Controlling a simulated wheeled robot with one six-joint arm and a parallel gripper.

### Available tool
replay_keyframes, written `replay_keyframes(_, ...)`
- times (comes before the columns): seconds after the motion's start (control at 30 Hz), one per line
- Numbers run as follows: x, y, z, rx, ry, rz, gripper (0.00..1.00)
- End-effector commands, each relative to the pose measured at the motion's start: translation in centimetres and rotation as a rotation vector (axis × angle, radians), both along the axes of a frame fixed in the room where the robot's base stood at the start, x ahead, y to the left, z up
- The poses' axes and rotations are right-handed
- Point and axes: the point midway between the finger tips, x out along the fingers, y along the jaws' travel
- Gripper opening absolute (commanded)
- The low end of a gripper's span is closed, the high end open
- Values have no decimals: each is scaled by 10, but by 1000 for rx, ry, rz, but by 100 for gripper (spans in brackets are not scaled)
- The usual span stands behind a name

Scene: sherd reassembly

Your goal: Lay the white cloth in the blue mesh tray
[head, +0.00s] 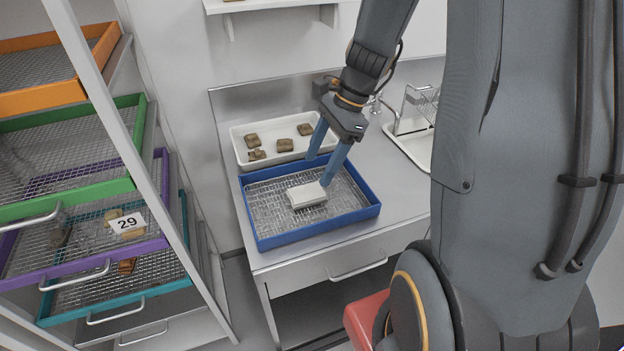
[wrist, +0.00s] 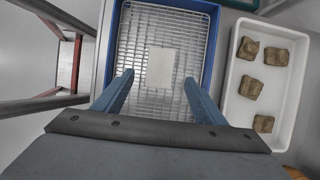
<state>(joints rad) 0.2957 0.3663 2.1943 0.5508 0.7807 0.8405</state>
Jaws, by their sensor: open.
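The white cloth (head: 307,195) is a small folded block lying flat on the mesh floor of the blue mesh tray (head: 316,235). In the wrist view the cloth (wrist: 160,67) lies on the mesh, apart from the walls of the blue tray (wrist: 212,50). My gripper (head: 320,170) is over the tray with its two blue fingers spread wide. In the wrist view my gripper (wrist: 158,78) is open and empty, and the cloth shows between and beyond the fingertips, not gripped. In the head view one fingertip overlaps the cloth's right end; I cannot tell its height above it.
A white tray (head: 240,150) with several brown sherds (head: 285,145) stands behind the blue tray. A sink (head: 412,150) and rack are at the right. A rack at the left holds orange, green, purple and teal mesh trays. The counter right of the blue tray is clear.

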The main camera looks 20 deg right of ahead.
Motion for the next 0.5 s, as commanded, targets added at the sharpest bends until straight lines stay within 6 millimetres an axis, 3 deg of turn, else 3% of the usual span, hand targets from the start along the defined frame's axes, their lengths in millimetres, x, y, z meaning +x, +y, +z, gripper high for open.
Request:
replay_keyframes(0.1, 1, -8, 19, -1, -4, -2, 65)
replay_keyframes(0.33, -2, -14, 36, -8, -8, 21, 65)
replay_keyframes(0.43, -15, -6, 33, -60, -50, 171, 65)
replay_keyframes(0.5, -31, 2, 28, -124, -104, 368, 65)
